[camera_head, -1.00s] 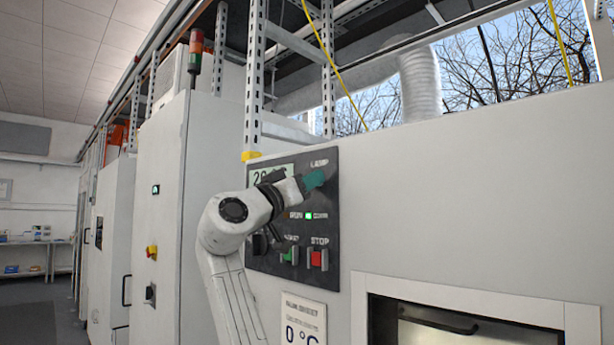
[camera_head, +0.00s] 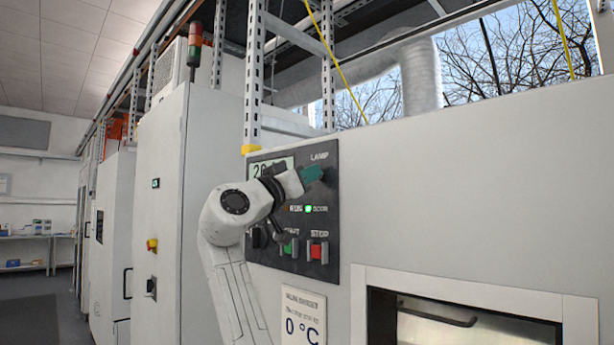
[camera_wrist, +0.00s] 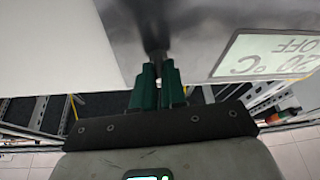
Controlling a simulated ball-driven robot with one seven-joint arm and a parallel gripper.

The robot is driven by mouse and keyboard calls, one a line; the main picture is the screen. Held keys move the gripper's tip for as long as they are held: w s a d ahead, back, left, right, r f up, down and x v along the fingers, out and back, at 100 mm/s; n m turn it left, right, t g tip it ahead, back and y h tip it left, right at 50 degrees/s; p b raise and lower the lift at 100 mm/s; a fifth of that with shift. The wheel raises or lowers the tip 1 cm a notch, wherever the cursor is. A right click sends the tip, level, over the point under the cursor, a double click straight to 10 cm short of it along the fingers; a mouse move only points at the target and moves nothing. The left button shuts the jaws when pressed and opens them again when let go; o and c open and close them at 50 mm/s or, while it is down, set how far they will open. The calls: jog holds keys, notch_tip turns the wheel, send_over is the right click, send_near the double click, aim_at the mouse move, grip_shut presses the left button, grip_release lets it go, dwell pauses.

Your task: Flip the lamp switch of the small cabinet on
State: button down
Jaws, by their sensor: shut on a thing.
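The dark control panel (camera_head: 329,225) is on the front of the white cabinet (camera_head: 460,200). Its LAMP label (camera_head: 319,156) is near the top right corner. My gripper (camera_head: 313,173) has its green fingers at the panel just below that label. The lamp switch is hidden behind the fingers in the head view. In the wrist view, a blurred dark switch knob (camera_wrist: 154,40) stands between the fingertips of my gripper (camera_wrist: 157,68), which are shut on it. The knob's exact position cannot be told.
A display (camera_wrist: 268,55) reading 20 °C and OFF is beside the gripper. Below are a lit green indicator (camera_head: 308,209), a green START button (camera_head: 288,247) and a red STOP button (camera_head: 318,251). A windowed door (camera_head: 440,318) is at lower right.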

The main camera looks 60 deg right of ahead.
jog(key=shift+r+t+y, duration=0.2)
jog(key=shift+r+y, duration=0.2)
jog(key=shift+y, duration=0.65)
jog(key=shift+r+t+y, duration=0.2)
jog(key=shift+r+y, duration=0.15)
jog(key=shift+y, duration=0.7)
jog(key=c, duration=1.2)
grip_release()
jog(key=a+b, duration=0.1)
jog(key=a, duration=0.2)
jog(key=w+a+b, duration=0.1)
jog(key=a, duration=0.3)
jog(key=w+a+b, duration=0.1)
jog(key=a, duration=0.2)
jog(key=shift+a+f, duration=0.15)
jog(key=shift+a, duration=0.1)
